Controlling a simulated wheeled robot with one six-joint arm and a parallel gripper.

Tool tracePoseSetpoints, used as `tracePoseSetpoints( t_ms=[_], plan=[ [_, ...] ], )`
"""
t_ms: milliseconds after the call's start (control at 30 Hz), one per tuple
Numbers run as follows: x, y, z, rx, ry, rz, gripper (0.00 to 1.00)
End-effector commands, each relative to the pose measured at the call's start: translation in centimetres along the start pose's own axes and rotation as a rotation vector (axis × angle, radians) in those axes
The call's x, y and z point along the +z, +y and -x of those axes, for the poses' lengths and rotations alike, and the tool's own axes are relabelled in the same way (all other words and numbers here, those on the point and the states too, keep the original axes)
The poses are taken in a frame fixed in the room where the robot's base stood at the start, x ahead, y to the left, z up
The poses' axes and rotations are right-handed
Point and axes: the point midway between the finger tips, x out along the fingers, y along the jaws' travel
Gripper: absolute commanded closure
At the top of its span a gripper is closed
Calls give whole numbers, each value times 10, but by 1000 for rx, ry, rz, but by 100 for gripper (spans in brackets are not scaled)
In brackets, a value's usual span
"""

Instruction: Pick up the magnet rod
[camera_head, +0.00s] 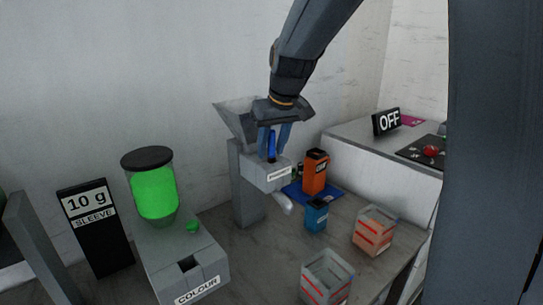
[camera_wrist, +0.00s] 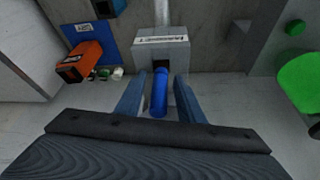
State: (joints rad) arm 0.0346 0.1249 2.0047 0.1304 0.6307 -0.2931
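The magnet rod (camera_head: 271,147) is a bright blue cylinder standing up from the grey magnet block (camera_head: 262,178), under the grey hopper. In the wrist view the rod (camera_wrist: 159,92) lies between the two blue-grey fingers, its far end at the dark opening of the labelled block (camera_wrist: 162,50). My gripper (camera_head: 274,142) comes down from above with a finger on each side of the rod. In the wrist view my gripper (camera_wrist: 160,95) is open, with a visible gap between the rod and each finger. The rod's lower end is hidden in or behind the block.
An orange box (camera_head: 315,172) on a blue mat and a blue container (camera_head: 316,214) stand right of the block. Two clear bins (camera_head: 375,230) (camera_head: 326,278) stand nearer the front. A green-filled colour dispenser (camera_head: 155,192) stands left. The grey hopper (camera_head: 238,120) is close to my gripper.

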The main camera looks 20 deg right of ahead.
Motion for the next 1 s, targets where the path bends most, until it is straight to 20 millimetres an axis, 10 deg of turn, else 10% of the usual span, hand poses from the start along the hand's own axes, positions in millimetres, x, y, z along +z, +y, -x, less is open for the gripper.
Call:
tracePoseSetpoints(
  t_ms=[200,667,1000],
  plan=[
    [0,0,0,0,0,0,100],
    [-4,0,8,1,4,0,100],
    [-25,0,55,1,7,0,100]
  ],
)
